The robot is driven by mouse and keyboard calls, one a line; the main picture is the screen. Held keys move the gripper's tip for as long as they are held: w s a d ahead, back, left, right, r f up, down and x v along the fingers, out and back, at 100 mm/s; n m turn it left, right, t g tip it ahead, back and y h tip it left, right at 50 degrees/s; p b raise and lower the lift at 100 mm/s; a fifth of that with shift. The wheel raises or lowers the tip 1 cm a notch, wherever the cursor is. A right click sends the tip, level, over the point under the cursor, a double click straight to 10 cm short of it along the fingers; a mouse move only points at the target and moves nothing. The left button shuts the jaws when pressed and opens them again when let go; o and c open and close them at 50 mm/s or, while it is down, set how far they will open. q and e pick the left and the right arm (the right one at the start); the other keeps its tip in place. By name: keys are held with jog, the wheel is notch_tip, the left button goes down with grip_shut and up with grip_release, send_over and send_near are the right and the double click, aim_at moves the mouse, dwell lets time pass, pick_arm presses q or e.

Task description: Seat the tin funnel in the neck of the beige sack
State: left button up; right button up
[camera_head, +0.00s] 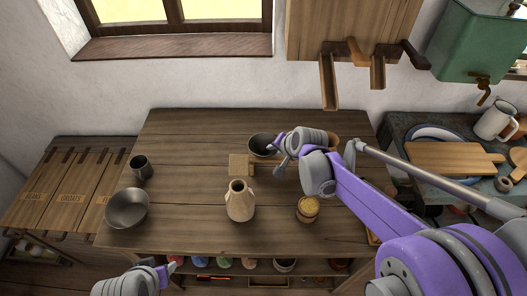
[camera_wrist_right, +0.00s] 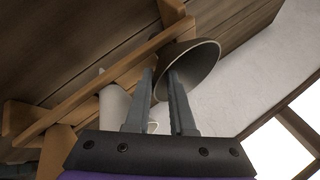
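The beige sack (camera_head: 240,203) stands upright on the table, its open neck facing up. The tin funnel (camera_head: 261,145) is behind it, wide mouth showing, by a wooden stand (camera_head: 238,168). In the right wrist view the funnel (camera_wrist_right: 196,68) is dark grey and tilted, close to wooden bars; its spout is hidden. My right gripper (camera_head: 280,150) is at the funnel. Its fingers (camera_wrist_right: 160,73) are apart, with the rim's near edge between them and one finger in front of the mouth. My left gripper (camera_head: 170,271) is low at the table's front left; its opening is unclear.
A metal bowl (camera_head: 127,209) and a dark mug (camera_head: 140,168) stand on the left. A lidded wooden jar (camera_head: 307,209) is right of the sack, under my right arm. The front middle of the table is clear. Wooden chutes (camera_head: 328,82) hang at the back wall.

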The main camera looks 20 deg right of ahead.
jog(key=shift+w+f, duration=0.25)
jog(key=shift+f, duration=0.1)
jog(key=shift+c, duration=0.2)
grip_shut()
dwell(1.0)
